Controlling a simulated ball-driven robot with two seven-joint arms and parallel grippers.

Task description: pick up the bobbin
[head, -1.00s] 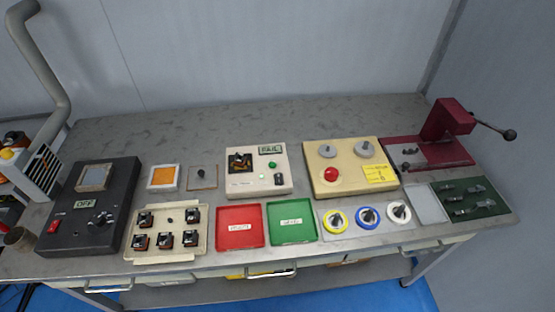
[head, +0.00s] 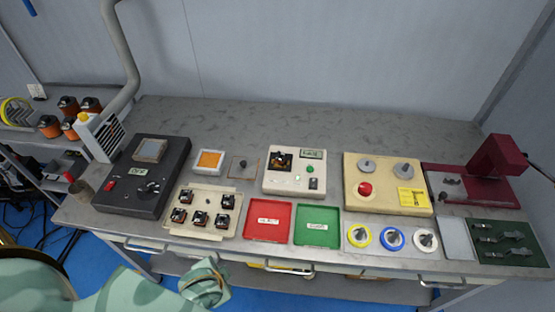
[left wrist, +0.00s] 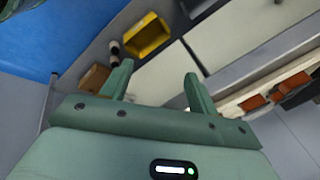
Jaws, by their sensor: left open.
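Several small dark coil pieces with copper-orange parts sit in a cream tray (head: 232,200) on the bench; one such piece (head: 200,218) is near the middle of its front row. I cannot tell which thing is the bobbin. A similar dark piece (head: 281,160) sits on the cream tester box (head: 278,184). My green left arm comes in at the bottom left of the head view, in front of and below the bench edge. My left gripper (left wrist: 158,76) is open in the left wrist view, with nothing between its fingers. My right gripper is not in view.
A red tray (head: 269,220) and a green tray (head: 317,226) lie right of the cream tray. A black box (head: 143,174) stands left of it. Yellow, blue and white rings (head: 392,239) lie further right. The bench's back strip (head: 290,115) is clear.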

